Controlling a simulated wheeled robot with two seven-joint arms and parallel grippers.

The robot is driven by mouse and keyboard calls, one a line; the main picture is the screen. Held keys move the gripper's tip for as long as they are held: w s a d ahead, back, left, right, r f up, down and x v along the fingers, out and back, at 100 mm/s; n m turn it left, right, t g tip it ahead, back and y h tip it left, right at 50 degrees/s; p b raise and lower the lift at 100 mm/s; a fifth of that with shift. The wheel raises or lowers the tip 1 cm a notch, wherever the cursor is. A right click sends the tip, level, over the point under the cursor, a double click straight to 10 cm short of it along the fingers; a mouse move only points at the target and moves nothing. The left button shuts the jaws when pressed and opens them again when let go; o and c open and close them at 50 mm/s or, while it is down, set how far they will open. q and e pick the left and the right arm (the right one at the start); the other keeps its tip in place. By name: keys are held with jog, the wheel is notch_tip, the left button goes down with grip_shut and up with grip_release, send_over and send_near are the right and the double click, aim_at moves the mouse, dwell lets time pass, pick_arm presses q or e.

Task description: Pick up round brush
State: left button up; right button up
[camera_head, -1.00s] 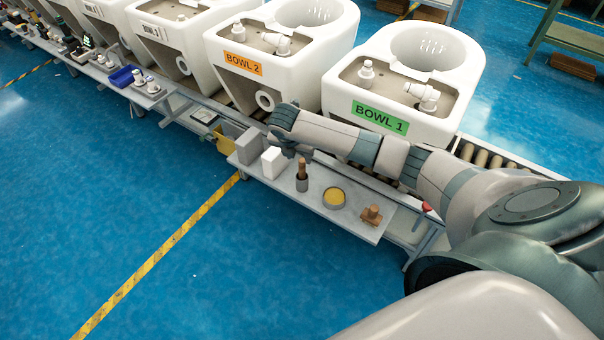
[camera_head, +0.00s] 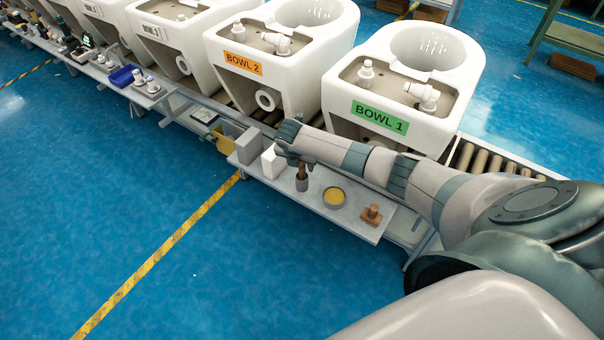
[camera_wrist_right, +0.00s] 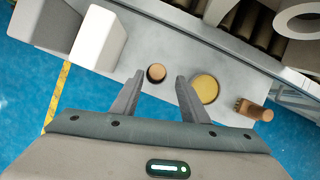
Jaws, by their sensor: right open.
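In the wrist view the right gripper (camera_wrist_right: 160,80) is open, with nothing clasped. I cannot tell whether a finger touches the brush. My left gripper is not in view.
On the table (camera_head: 335,222) stand a round tin of yellow stuff (camera_head: 334,197), a wooden block-like brush (camera_head: 371,214), a white box (camera_head: 272,164) and a grey box (camera_head: 250,146). The toilet bowl marked BOWL 1 (camera_head: 350,85) stands behind my arm. Blue floor in front is clear.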

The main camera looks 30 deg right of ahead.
aim_at(302, 168)
jog(key=shift+w+x, duration=0.15)
jog(key=shift+x, duration=1.15)
jog(key=shift+w+x, duration=0.15)
jog(key=shift+x, duration=1.15)
jog(key=shift+a, duration=0.15)
grip_shut()
